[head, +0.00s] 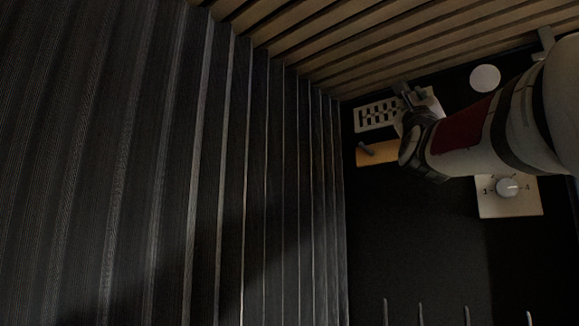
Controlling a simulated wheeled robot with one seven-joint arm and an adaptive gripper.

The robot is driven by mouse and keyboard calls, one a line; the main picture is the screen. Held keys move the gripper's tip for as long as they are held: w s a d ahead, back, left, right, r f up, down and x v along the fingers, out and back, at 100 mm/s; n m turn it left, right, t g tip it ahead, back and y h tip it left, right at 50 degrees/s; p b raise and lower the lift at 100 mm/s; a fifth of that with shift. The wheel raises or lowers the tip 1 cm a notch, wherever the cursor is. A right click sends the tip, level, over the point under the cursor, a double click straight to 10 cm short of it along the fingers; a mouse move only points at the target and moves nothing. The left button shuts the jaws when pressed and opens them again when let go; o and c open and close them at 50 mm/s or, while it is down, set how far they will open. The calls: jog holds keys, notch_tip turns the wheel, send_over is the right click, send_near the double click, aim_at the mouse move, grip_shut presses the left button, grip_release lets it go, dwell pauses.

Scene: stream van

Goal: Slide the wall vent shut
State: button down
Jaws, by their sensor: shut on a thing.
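The wall vent (372,117) is a pale slotted plate on the dark back panel, right of the ribbed wall. Dark slots show on its left part, and its right part is partly hidden behind my gripper. My gripper (405,92) reaches in from the right along my arm. Its fingers are at the vent's upper right and are shut on the vent's slide handle. The handle itself is mostly hidden by the fingers, and how far the slots are covered behind them cannot be told.
An orange-yellow plate (383,153) with a dark peg sits just below the vent. A dial plate (508,208) is lower right, and a white disc (485,78) upper right. Several hooks stand along the bottom. The panel's lower middle is clear.

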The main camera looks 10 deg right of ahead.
jog(key=shift+w+a, duration=0.1)
jog(key=shift+w+a+b, duration=0.45)
jog(key=shift+w+b, duration=0.05)
jog(key=shift+b, duration=0.6)
jog(key=shift+r, duration=0.1)
jog(key=c, duration=1.5)
grip_release()
